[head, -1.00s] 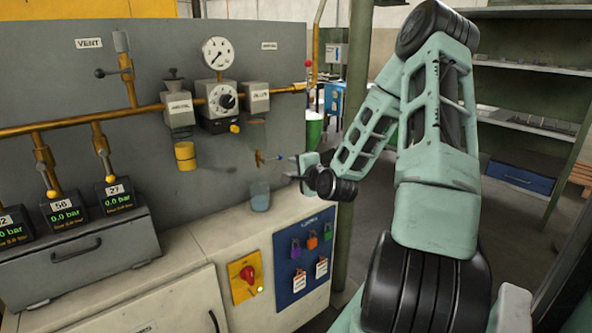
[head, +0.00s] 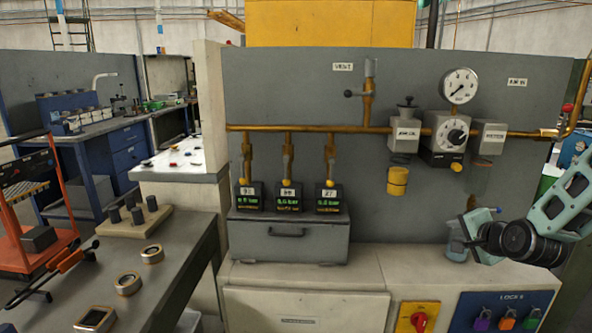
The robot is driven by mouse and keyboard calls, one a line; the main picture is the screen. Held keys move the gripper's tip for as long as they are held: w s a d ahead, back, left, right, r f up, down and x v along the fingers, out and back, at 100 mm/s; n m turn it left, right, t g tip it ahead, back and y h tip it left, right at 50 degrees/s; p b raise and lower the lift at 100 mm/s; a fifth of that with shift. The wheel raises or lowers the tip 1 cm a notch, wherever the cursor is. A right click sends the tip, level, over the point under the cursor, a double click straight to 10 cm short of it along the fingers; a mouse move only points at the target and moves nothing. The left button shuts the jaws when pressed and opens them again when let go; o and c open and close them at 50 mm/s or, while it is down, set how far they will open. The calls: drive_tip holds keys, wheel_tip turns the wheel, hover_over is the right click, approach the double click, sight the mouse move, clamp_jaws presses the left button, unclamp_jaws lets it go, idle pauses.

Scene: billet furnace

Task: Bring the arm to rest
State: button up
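My gripper (head: 466,228) is at the right in the head view, in front of the grey panel and above the white cabinet top. It points left, and its two small fingers look apart with nothing seen between them. A bluish see-through cup (head: 456,247) stands on the cabinet close by the fingers, partly overlapped by them; I cannot tell whether they touch. A small brass fitting (head: 471,203) on the panel shows just above the fingers. My arm comes in from the right edge, and most of it is out of view.
The grey panel (head: 300,95) carries a brass pipe (head: 310,128), a round gauge (head: 460,86) and a yellow cup (head: 397,181). A grey case (head: 289,237) with several displays stands on the cabinet (head: 300,272). A red switch (head: 419,320) is below. A workbench with metal rings (head: 128,284) is at left.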

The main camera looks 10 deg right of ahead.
drive_tip(key=s+a+n+g+y, duration=0.15)
drive_tip(key=a+n, duration=0.25)
drive_tip(key=a, duration=0.4)
drive_tip(key=s+a+n+g+y+p, duration=0.1)
drive_tip(key=s+a+n+g, duration=0.2)
drive_tip(key=a, duration=0.4)
drive_tip(key=s+a+n+g+y, duration=0.15)
drive_tip(key=a+n, duration=0.25)
drive_tip(key=a, duration=0.4)
drive_tip(key=s+a+r+n+g, duration=0.2)
drive_tip(key=s+a+n, duration=0.2)
drive_tip(key=s, duration=0.4)
drive_tip(key=s+a+r+n+g+h, duration=0.1)
drive_tip(key=s+a+r+n+g, duration=0.1)
drive_tip(key=s, duration=0.6)
drive_tip(key=s+a+r+n+g+h+p, duration=0.1)
drive_tip(key=s+a+r+n+g, duration=0.1)
drive_tip(key=s+a+n, duration=0.3)
drive_tip(key=s, duration=0.3)
drive_tip(key=shift+a+n, duration=0.3)
drive_tip(key=shift+n, duration=0.1)
drive_tip(key=shift+o, duration=0.3)
drive_tip(key=shift+w+r, duration=0.1)
